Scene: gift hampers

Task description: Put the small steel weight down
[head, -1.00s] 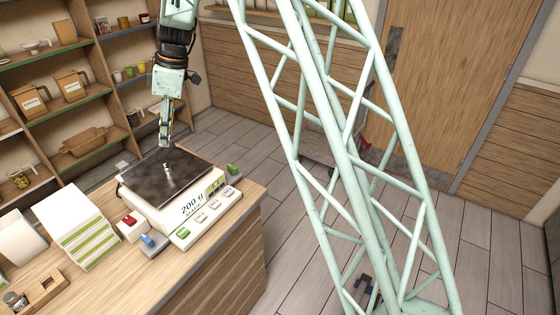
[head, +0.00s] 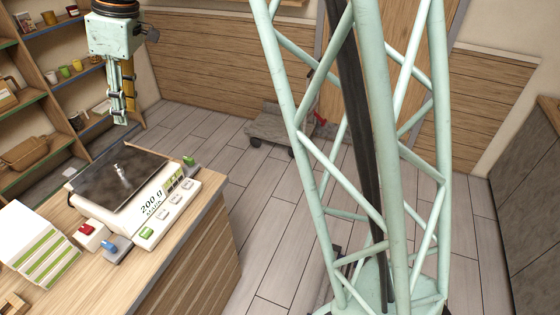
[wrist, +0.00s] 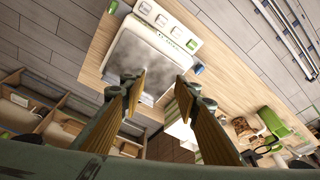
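The small steel weight (head: 120,172) stands upright on the dark pan of the white scale (head: 150,207), whose front reads 200 g. My gripper (head: 122,120) hangs above the pan, clear of the weight, with its fingers pointing down. In the wrist view my gripper (wrist: 158,88) has its two fingers wide apart with nothing held between them. The scale pan (wrist: 140,62) lies beyond the fingertips there; I cannot make out the weight clearly in that view.
A red button box (head: 88,232) and a blue-knobbed block (head: 112,248) sit by the scale. A white and green striped stack (head: 45,255) stands left on the wooden counter (head: 165,268). Shelves (head: 60,75) stand behind. A grey cart (head: 280,130) is on the floor.

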